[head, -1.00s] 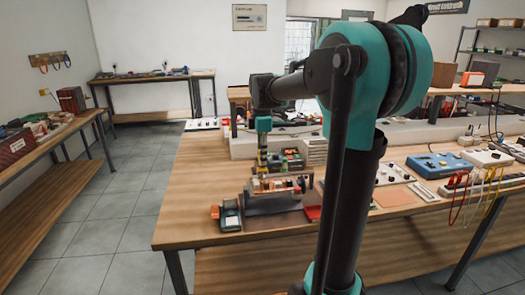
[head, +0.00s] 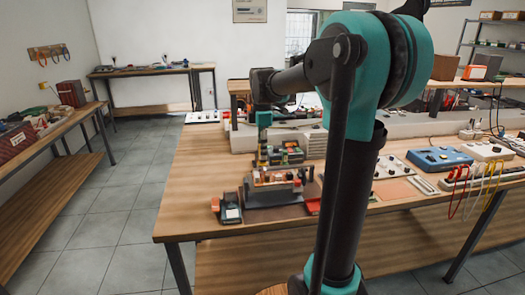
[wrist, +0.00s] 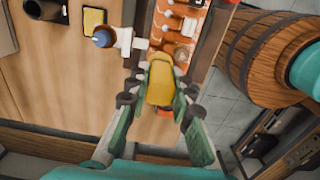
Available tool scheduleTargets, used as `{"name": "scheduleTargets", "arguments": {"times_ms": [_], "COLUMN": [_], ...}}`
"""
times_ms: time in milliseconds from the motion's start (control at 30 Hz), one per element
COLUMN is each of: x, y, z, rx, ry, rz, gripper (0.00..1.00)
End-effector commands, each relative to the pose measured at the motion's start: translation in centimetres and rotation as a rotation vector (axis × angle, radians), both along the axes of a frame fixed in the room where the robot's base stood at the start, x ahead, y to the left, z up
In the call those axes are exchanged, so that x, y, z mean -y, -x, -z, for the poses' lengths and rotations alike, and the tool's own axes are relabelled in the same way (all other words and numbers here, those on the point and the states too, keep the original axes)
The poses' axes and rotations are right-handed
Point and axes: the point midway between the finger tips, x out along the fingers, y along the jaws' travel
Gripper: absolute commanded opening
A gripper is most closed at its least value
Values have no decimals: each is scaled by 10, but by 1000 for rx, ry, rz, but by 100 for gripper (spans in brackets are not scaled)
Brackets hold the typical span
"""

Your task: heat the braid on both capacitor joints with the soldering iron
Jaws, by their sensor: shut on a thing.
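My gripper (wrist: 160,92) is shut on the yellow handle of the soldering iron (wrist: 160,80) in the wrist view. The iron's tip is hidden. Just beyond the handle is an orange circuit board (wrist: 170,38) with pale and dark parts, held between dark rails. I cannot make out the braid or tell which parts are the capacitor joints. In the head view my gripper (head: 263,148) points down over the bench, at the rear of the board's holder (head: 272,194). Whether the iron touches the board cannot be told.
A white clamp with a blue knob (wrist: 103,37) sits beside the board. A dark tray with a yellow pad (wrist: 95,20) lies to its left. A dark and orange stand (head: 228,208) is near the bench's front edge. Bare wood (head: 190,205) lies left of the stand.

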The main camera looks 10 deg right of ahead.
Motion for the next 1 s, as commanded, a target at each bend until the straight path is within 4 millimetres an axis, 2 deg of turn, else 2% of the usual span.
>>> {"name": "scheduleTargets", "arguments": {"times_ms": [1000], "x": [0], "y": [0], "z": [8], "rx": [0], "ry": [0], "rz": [0], "gripper": [0]}}
